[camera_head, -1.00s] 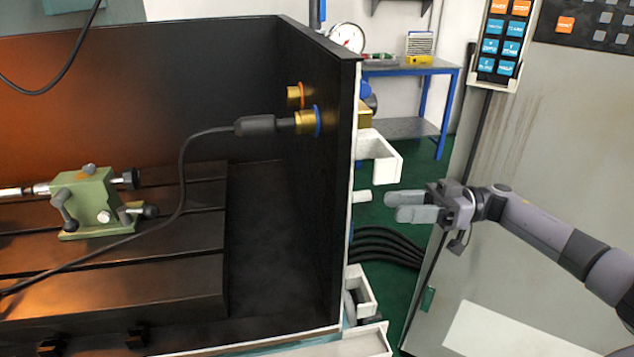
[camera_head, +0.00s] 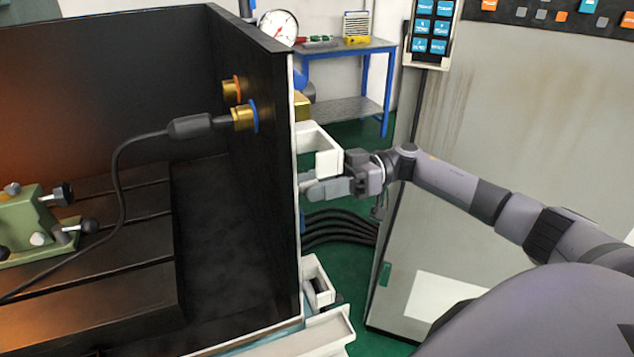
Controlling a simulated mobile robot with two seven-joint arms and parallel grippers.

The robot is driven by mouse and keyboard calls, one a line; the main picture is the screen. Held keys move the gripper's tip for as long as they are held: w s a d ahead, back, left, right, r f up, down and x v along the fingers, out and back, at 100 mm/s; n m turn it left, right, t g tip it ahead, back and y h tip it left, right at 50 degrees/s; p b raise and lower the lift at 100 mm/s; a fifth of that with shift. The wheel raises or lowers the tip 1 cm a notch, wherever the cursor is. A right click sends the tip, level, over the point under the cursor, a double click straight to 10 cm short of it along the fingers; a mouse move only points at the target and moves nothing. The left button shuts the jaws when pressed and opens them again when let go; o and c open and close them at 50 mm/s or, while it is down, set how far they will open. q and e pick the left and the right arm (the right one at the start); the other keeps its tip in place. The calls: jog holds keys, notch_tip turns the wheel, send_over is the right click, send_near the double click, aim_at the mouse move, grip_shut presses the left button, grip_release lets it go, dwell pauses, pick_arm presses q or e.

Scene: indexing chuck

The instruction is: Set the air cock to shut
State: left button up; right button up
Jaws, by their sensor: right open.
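My right gripper (camera_head: 314,188) reaches in from the right, with its fingers pointing left at the outer side of the black enclosure wall (camera_head: 270,160). It is open, and the fingertips are close to the wall's edge; I cannot tell whether they touch anything. A white bracket (camera_head: 327,160) is just above the fingers. A blue rounded part (camera_head: 307,91) and a yellow brass-like block (camera_head: 302,106) show beyond the wall, higher than the gripper, below a round dial gauge (camera_head: 278,27). I cannot tell which part is the air cock. My left gripper is out of view.
Inside the enclosure, a black cable plug sits in a brass fitting with a blue ring (camera_head: 243,117). A green fixture (camera_head: 30,228) stands at the left. Black hoses (camera_head: 340,228) run below the gripper. A grey cabinet (camera_head: 500,110) stands at the right.

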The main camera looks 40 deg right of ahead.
grip_shut()
jog(key=shift+s+r+m+t+p, duration=0.2)
jog(key=shift+m+t+p, duration=0.1)
jog(key=shift+p, duration=0.55)
jog(key=m+t+p, duration=0.1)
jog(key=s+m+t+h+p, duration=0.1)
jog(key=p, duration=0.1)
jog(key=t+h+p, duration=0.1)
jog(key=t+p, duration=0.1)
jog(key=shift+s+a+m, duration=0.15)
jog(key=shift+a+m, duration=0.2)
jog(key=shift+m, duration=0.05)
jog(key=shift+s+a+f+m+t+h+p, duration=0.1)
jog(key=shift+s+a+m+t+h+p, duration=0.3)
jog(key=shift+m+t+h, duration=1.4)
jog(key=shift+s+a+m+t+h+p, duration=0.1)
jog(key=shift+s+a+m+t+h, duration=0.25)
jog(key=shift+a+m+t+h, duration=1.25)
jog(key=shift+s+d+f+m+t+h+p, duration=0.1)
jog(key=shift+s+d+m+t+h+p, duration=0.25)
jog(key=shift+m+t+h, duration=1.55)
jog(key=shift+a+r+g+h, duration=0.1)
jog(key=shift+a+g+h, duration=0.05)
jog(key=shift+g+h, duration=0.85)
